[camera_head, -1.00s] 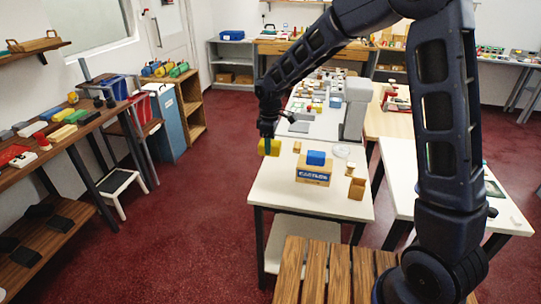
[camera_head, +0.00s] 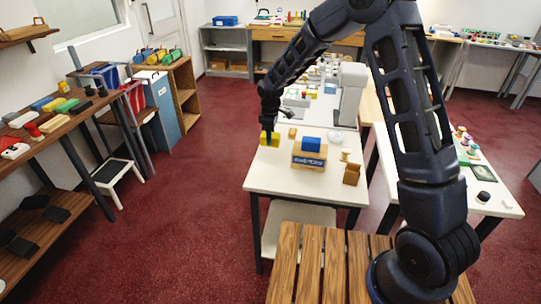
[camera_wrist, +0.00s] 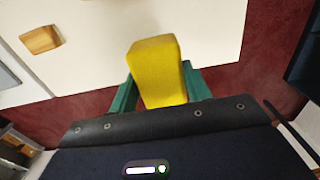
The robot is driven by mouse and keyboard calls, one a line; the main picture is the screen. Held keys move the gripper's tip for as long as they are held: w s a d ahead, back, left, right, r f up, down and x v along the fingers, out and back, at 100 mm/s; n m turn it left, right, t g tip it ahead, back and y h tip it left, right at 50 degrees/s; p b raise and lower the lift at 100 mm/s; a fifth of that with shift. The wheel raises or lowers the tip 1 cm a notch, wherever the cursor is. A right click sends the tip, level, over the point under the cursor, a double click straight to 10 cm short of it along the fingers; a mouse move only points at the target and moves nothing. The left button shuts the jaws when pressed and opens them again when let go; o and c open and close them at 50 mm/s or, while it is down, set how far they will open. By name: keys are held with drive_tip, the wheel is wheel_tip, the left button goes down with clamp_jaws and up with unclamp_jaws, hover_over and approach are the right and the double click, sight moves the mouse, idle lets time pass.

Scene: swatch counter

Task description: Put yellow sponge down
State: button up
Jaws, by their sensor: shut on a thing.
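The yellow sponge (camera_head: 269,139) is a yellow block at the left edge of the white table (camera_head: 262,178) in the head view. In the wrist view the yellow sponge (camera_wrist: 156,70) stands between the two green fingers of my gripper (camera_wrist: 160,92). My gripper (camera_head: 269,130) is shut on it. The sponge is over or on the table's edge; I cannot tell whether it touches the top.
A brown open holder (camera_head: 352,174) is at the right. The table's front left is clear.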

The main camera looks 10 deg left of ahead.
wheel_tip(320, 180, down, 10)
drive_tip(key=shift+r, duration=0.1)
idle(0.4)
drive_tip(key=o, duration=0.9)
drive_tip(key=shift+f, duration=0.2)
drive_tip(key=shift+o, duration=0.2)
drive_tip(key=shift+r, duration=0.15)
wheel_tip(320, 180, up, 12)
drive_tip(key=shift+r, duration=0.1)
